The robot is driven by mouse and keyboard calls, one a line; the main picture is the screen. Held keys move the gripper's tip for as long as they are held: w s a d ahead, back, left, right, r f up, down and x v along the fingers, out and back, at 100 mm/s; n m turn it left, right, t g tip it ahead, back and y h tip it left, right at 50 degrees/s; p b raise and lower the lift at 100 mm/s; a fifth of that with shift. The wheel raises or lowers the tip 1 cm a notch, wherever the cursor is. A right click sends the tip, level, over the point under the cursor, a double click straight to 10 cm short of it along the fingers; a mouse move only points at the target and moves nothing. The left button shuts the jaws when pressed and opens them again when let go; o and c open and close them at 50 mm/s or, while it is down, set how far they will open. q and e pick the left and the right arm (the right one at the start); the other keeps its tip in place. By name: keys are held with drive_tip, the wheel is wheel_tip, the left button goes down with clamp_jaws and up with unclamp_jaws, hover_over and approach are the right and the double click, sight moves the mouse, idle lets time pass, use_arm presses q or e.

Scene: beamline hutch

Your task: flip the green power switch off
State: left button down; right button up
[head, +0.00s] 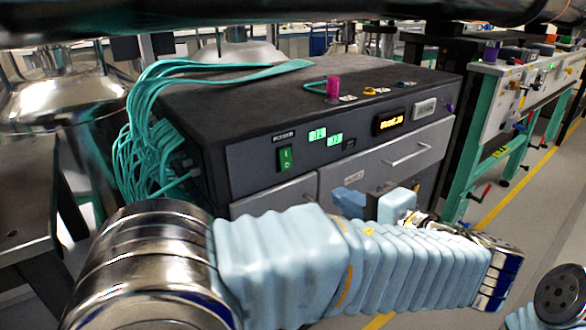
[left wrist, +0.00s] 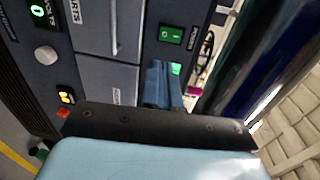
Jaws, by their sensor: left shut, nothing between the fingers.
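The green power switch (head: 285,158) is a small upright rocker with white marks, on the left of the dark cabinet's front panel. It also shows in the left wrist view (left wrist: 171,35), beside the POWER label. Which way the rocker is tilted I cannot tell. My left gripper (head: 346,199) is in front of the cabinet, below and to the right of the switch. Its blue fingers (left wrist: 161,84) are together and empty, pointing toward the panel and apart from the switch. My right gripper is not in view.
The cabinet (head: 270,95) has green displays (head: 318,136), an amber display (head: 391,121) and drawers (head: 390,160) below. Teal cables (head: 150,120) hang over its left side. A pink cylinder (head: 333,87) stands on top. A teal-legged bench (head: 500,95) stands at right, beside open floor.

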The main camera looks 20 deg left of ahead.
sight(286, 165)
use_arm(q)
drive_tip(key=shift+s+r, duration=0.1)
drive_tip(key=shift+r, duration=0.3)
drive_tip(key=shift+a, duration=0.1)
drive_tip(key=x, duration=1.4)
